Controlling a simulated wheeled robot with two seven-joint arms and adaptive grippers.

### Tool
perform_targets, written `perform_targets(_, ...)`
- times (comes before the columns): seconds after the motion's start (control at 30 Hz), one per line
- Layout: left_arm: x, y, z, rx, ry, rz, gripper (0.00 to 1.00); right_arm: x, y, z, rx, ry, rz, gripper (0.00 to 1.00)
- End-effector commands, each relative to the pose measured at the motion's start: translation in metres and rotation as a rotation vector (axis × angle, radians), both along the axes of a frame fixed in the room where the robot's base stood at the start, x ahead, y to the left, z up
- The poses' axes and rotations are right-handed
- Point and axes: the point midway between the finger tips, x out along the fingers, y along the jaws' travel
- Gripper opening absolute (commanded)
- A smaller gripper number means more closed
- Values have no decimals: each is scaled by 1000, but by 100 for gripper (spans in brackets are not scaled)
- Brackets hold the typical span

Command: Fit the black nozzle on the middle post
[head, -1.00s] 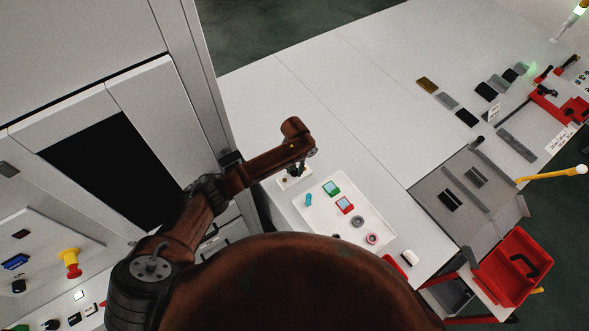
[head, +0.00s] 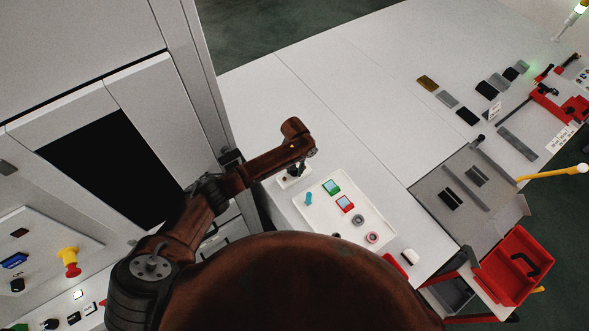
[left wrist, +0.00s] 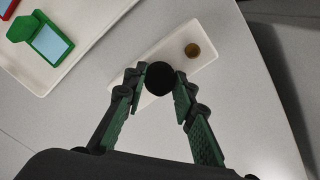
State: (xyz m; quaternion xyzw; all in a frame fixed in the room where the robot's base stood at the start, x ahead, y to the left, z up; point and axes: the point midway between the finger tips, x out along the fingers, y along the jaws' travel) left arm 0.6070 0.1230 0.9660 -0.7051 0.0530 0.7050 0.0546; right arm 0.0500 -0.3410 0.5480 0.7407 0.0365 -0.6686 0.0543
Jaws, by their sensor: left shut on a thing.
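My left gripper (left wrist: 160,85) is shut on the black nozzle (left wrist: 160,76), a round dark piece between its fingertips. In the left wrist view the nozzle lies over the small white rack plate (left wrist: 205,67). One brass-brown post (left wrist: 192,50) shows on the plate, beyond the nozzle and to its right. The middle post cannot be made out; the nozzle and fingers cover that part of the plate. I cannot tell whether the nozzle touches the plate or a post. In the head view my left gripper (head: 295,170) points down at the plate, which is partly hidden. My right gripper is out of view.
A white tray (head: 338,228) next to the plate holds a green and a red piece with screens, a teal piece and round parts. A tall grey cabinet (head: 185,60) stands close on the left. The table (head: 330,100) behind the gripper is clear.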

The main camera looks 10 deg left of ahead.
Motion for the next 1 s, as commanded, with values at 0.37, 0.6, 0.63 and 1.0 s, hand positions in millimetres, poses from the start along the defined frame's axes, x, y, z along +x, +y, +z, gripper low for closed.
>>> perform_targets(0.37,0,0,-2,0,0,0,32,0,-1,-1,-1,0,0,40)
perform_targets(0.6,0,0,-2,0,0,0,45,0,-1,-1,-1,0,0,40)
perform_targets(0.63,0,0,-2,0,0,0,45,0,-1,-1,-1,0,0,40)
perform_targets(1.0,1,-1,13,-2,-2,0,45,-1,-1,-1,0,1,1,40)
